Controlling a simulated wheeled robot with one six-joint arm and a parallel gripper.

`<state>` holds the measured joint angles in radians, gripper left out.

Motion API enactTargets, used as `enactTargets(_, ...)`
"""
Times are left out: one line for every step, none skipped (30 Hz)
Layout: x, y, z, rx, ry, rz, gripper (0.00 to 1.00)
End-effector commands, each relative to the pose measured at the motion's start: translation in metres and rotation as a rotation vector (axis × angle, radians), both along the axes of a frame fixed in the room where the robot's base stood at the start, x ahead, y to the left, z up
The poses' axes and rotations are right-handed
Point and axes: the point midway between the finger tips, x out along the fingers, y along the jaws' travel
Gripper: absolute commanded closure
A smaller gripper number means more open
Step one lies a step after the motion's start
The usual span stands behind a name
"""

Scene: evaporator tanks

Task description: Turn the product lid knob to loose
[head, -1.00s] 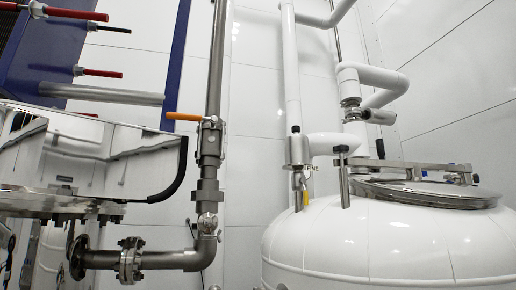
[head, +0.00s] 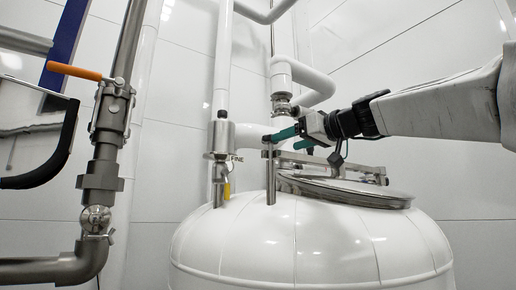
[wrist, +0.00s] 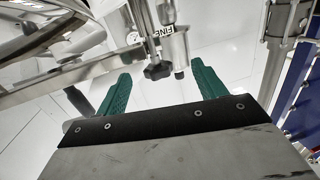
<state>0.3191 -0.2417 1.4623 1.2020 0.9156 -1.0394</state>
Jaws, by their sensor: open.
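The round metal lid (head: 345,192) lies on the white tank (head: 300,240), with a metal clamp bar across it. A dark star-shaped knob (wrist: 157,71) tops a metal post (head: 271,182) beside the lid. In the wrist view it shows ahead of and between the green fingers, apart from both. Another dark knob (wrist: 78,101) shows by the left finger, partly hidden. I cannot tell which one is the product lid knob. My gripper (head: 284,140) is open and empty, reaching in from the right above the clamp bar. Its fingers (wrist: 160,86) show nothing held.
A steel valve labelled FINE (head: 222,140) stands left of the post, close to my fingers. White pipes (head: 310,80) rise behind. A pipe valve with an orange handle (head: 75,71) is at the left. The wall behind is plain.

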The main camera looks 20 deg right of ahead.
Motion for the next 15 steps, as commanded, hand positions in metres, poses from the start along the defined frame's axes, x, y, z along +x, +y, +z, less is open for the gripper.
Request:
enactTargets(0.003,-0.004,0.013,0.001,-0.036,-0.004,0.30)
enactTargets(0.005,-0.005,0.017,0.002,-0.049,-0.004,0.30)
enactTargets(0.007,-0.004,0.022,0.002,-0.063,-0.004,0.30)
enactTargets(0.009,-0.004,0.023,0.001,-0.068,-0.004,0.30)
enactTargets(0.012,-0.003,0.024,0.002,-0.070,-0.004,0.30)
enactTargets(0.016,-0.001,0.024,0.002,-0.071,-0.004,0.30)
enactTargets(0.020,0.002,0.024,0.002,-0.071,-0.003,0.30)
enactTargets(0.024,0.004,0.024,0.002,-0.070,-0.003,0.30)
enactTargets(0.030,0.008,0.023,0.002,-0.069,-0.003,0.30)
enactTargets(0.035,0.010,0.023,0.002,-0.069,-0.003,0.30)
enactTargets(0.039,0.012,0.023,0.002,-0.067,-0.003,0.30)
enactTargets(0.045,0.016,0.023,0.002,-0.067,-0.003,0.30)
enactTargets(0.049,0.018,0.023,0.001,-0.068,-0.003,0.30)
enactTargets(0.053,0.020,0.023,0.001,-0.068,-0.004,0.30)
enactTargets(0.057,0.023,0.023,0.001,-0.067,-0.003,0.30)
